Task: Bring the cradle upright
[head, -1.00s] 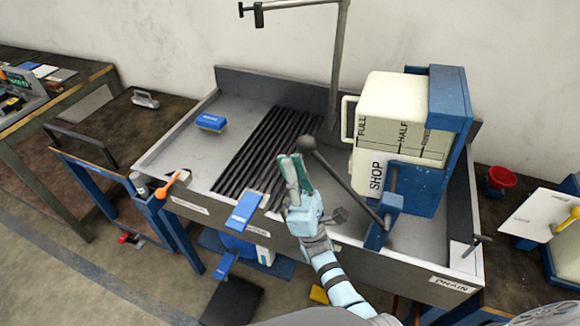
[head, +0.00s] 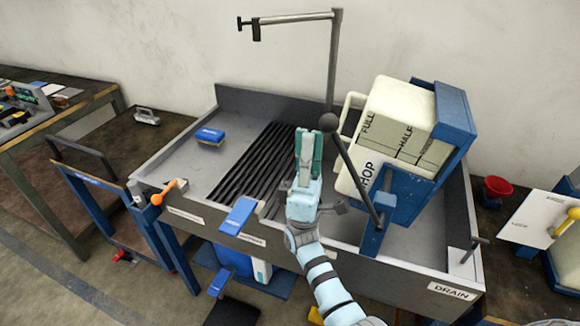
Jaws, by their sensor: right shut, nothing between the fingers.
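The blue cradle (head: 456,117) holds a cream jug (head: 402,112) marked FULL and HALF, at the right side of the grey sink bench. Cradle and jug are tilted, the jug's FULL end toward the left. A dark lever with a ball knob (head: 329,122) rises to the upper left from the cradle's front pivot. My right gripper (head: 312,136) is shut and empty. It is just left of the lever, close below the knob; whether it touches the lever I cannot tell. My left gripper is not in view.
The grey bench (head: 208,165) has black slats (head: 252,170) in its middle and a blue brush (head: 209,136) at the left. A tall pipe (head: 334,60) stands behind the knob. A red cup (head: 497,187) and white board (head: 536,215) are to the right.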

